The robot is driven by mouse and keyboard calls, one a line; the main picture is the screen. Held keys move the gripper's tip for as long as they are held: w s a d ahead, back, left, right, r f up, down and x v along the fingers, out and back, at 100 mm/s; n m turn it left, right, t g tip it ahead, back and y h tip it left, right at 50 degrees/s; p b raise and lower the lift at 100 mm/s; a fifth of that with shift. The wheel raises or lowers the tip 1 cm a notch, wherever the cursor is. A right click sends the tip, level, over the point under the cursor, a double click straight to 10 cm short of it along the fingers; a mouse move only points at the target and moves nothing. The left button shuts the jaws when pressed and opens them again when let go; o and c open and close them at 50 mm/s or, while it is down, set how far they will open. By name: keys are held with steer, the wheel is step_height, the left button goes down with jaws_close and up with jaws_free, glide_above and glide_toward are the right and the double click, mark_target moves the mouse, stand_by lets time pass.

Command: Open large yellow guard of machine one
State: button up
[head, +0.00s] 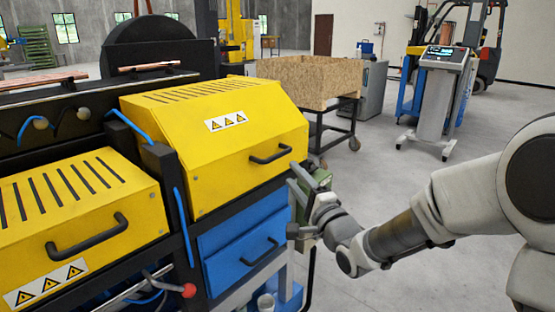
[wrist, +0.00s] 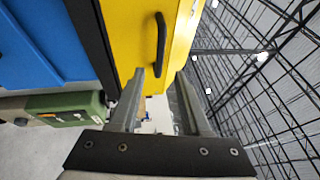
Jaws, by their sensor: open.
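The large yellow guard (head: 225,152) is down over the machine in the head view, with slots on top and warning labels in front. Its dark bar handle (head: 271,154) is on its sloping front, near the lower edge. My gripper (head: 294,178) is open and empty, just right of and below this handle. In the wrist view the open fingers of my gripper (wrist: 160,73) point toward the yellow guard (wrist: 136,28). The handle (wrist: 161,42) shows upright just beyond the fingertips, in line with the gap between them. No contact shows.
A smaller yellow guard (head: 80,215) with its own handle is at lower left. A blue drawer front (head: 240,245) lies below the large guard. A green box (head: 318,183) stands beside my gripper. A wooden crate on a cart (head: 305,80) is behind; floor to the right is open.

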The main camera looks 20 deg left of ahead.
mark_target(277, 156)
steer(key=b+x, duration=0.1)
steer(key=x, duration=0.9)
jaws_close()
stand_by(1.3)
